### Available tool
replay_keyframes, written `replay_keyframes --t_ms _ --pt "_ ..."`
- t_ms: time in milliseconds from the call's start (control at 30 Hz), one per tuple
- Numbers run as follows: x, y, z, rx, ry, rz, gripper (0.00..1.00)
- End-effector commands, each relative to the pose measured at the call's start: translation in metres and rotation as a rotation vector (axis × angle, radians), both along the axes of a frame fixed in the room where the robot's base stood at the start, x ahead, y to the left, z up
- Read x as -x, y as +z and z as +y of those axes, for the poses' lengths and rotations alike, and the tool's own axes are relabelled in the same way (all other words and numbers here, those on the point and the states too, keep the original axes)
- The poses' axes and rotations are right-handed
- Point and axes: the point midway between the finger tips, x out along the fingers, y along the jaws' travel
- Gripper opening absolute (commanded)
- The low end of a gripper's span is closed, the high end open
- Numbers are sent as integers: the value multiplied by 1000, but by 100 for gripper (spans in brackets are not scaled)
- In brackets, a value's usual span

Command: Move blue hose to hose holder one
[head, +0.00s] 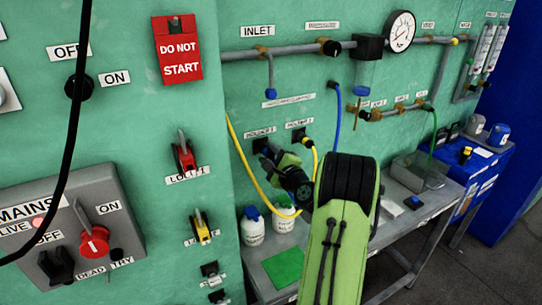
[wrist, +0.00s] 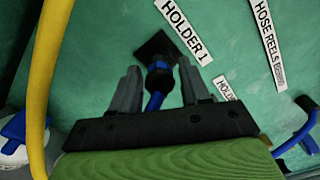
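The blue hose (head: 337,108) hangs from a wall port in the head view and passes behind my arm. In the wrist view its end (wrist: 157,78), a dark plug with a blue band, appears seated in the black square holder one (wrist: 154,45), beside the HOLDER 1 label (wrist: 184,30). My gripper (wrist: 162,82) has one finger on each side of the hose end, with visible gaps, so it looks open. In the head view my gripper (head: 268,152) is at holder one (head: 260,144), mostly covering it; the hose end is hidden there.
A yellow hose (head: 241,155) loops left of my gripper and up to holder two (head: 299,136); it runs close along the left of the wrist view (wrist: 42,75). White bottles (head: 252,230) stand on the bench below. Gauge pipework (head: 285,52) crosses above.

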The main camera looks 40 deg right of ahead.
Motion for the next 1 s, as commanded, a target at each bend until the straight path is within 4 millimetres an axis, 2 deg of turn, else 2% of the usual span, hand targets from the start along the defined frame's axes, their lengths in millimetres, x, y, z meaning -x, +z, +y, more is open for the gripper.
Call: replay_keyframes --t_ms 33,100,367,467,900,1000 --pt "0 0 0 0 0 0 54" --pt "0 0 0 0 0 1 61" --pt "2 -1 0 -1 -1 3 61" --pt "13 -2 2 -2 -3 2 61" --pt "128 -4 38 -1 -9 -1 61" --pt "141 -3 43 1 -5 -1 61"
